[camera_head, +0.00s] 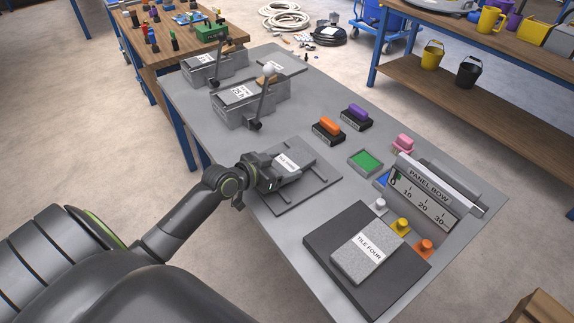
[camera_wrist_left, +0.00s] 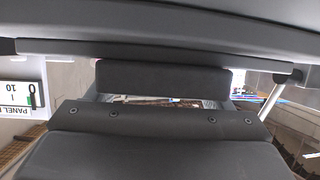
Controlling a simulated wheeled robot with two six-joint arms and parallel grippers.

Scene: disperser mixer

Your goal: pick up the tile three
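The grey speckled tile three (camera_head: 299,155), with a white label, is over a flat grey plate (camera_head: 321,180) near the table's left edge. My left gripper (camera_head: 273,172) is at the tile's near left edge, overlapping it in the head view. Whether its fingers are closed on the tile is hidden there. In the left wrist view, dark gripper parts fill most of the picture, with a dark bar (camera_wrist_left: 162,78) across the middle; the tile is not clearly visible. My right gripper is not in view.
Tile four (camera_head: 367,252) lies on a dark square pad (camera_head: 322,240) at the front. A panel bow gauge (camera_head: 425,197) stands at the right, with coloured knobs before it. Stamps (camera_head: 328,129), a green pad (camera_head: 366,160) and lever-handled grey boxes (camera_head: 240,110) are farther back.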

